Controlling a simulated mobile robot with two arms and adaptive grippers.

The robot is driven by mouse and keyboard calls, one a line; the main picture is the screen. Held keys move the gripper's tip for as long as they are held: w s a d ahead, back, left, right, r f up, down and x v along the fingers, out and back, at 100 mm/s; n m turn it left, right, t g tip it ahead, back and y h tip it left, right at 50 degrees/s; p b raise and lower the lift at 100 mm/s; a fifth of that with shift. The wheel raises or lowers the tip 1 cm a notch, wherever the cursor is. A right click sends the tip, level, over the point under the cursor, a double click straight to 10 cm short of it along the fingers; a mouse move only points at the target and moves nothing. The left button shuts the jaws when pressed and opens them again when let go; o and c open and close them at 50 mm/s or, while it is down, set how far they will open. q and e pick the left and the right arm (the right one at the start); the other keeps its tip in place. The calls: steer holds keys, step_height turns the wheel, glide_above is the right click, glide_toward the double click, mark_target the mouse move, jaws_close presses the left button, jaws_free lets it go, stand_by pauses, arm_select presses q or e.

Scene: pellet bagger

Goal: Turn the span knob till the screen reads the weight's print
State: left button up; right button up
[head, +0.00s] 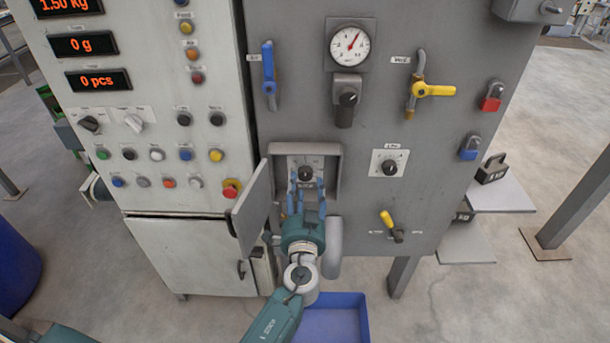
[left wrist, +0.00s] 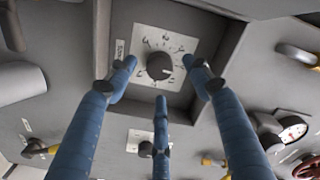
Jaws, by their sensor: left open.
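The span knob (head: 305,173) is a small black round knob on a white dial plate, set in a recessed box with its door (head: 251,206) swung open to the left. In the left wrist view the knob (left wrist: 160,66) sits between the spread fingers, apart from them. My left gripper (head: 306,190) is open in front of the knob and covers the lower part of the box. It also shows in the left wrist view (left wrist: 158,85) with several blue fingers. The screens (head: 69,7) read 1.50 kg, 0 g and 0 pcs. Black weights (head: 492,168) stand on a shelf at right.
A second dial knob (head: 390,168) sits right of the box. A yellow lever (head: 388,220) is below it. A pressure gauge (head: 349,46) and yellow valve (head: 433,90) are above. A blue bin (head: 333,318) stands on the floor below. The open door borders my arm's left side.

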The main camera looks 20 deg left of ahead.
mark_target(305, 178)
arm_select(q)
steer(key=x, duration=0.4)
steer(key=shift+w, duration=0.1)
arm_select(e)
steer(key=shift+d+r, duration=0.2)
steer(key=shift+d, duration=0.35)
steer(key=shift+d+r, duration=0.2)
steer(key=shift+d, duration=0.3)
arm_select(q)
steer(key=c, duration=1)
steer(key=shift+c, duration=0.7)
arm_select(e)
steer(key=shift+s+a+f, duration=0.1)
steer(key=shift+a, duration=0.6)
